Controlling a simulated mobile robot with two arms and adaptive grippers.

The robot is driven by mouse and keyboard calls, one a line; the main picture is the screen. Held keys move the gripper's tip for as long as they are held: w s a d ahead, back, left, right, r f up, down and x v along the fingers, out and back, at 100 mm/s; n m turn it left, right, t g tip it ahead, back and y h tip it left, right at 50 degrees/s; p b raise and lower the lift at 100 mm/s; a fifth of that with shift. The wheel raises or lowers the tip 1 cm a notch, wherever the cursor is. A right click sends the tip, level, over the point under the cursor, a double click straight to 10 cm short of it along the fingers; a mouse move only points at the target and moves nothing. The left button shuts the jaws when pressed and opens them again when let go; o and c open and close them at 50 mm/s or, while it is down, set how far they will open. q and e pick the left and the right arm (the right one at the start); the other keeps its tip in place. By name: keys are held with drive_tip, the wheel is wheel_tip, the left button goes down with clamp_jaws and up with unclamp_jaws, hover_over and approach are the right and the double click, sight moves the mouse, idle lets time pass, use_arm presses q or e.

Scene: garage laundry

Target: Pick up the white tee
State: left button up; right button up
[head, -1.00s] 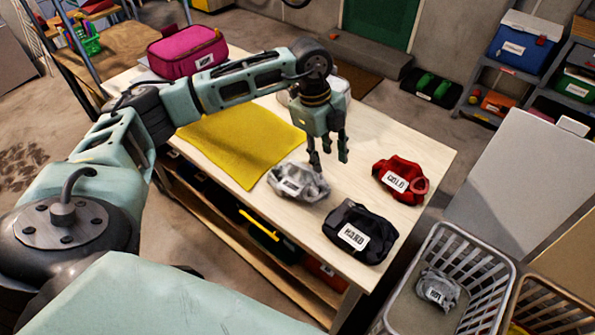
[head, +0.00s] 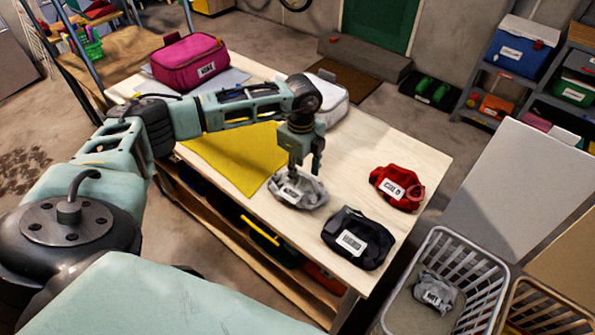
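The white tee (head: 312,193) looks like a crumpled pale grey-white cloth with a small white label, lying on the wooden table beside the yellow cloth. My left gripper (head: 303,173) points down right over its back edge. Its two fingers are apart, with the tips at or just above the cloth; I cannot tell whether they touch it. The fingers hide a little of the tee's back part. My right gripper is not in view.
On the table (head: 395,145) are a dark labelled garment (head: 372,236), a red one (head: 388,180), a yellow cloth (head: 228,160), a magenta bag (head: 190,68) and a white bag (head: 335,112). A grey basket (head: 480,255) with a grey garment (head: 436,289) stands at the lower right.

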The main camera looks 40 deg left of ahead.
use_arm(q)
drive_tip(key=shift+c, duration=0.2)
clamp_jaws()
drive_tip(key=shift+r, duration=0.15)
idle(0.4)
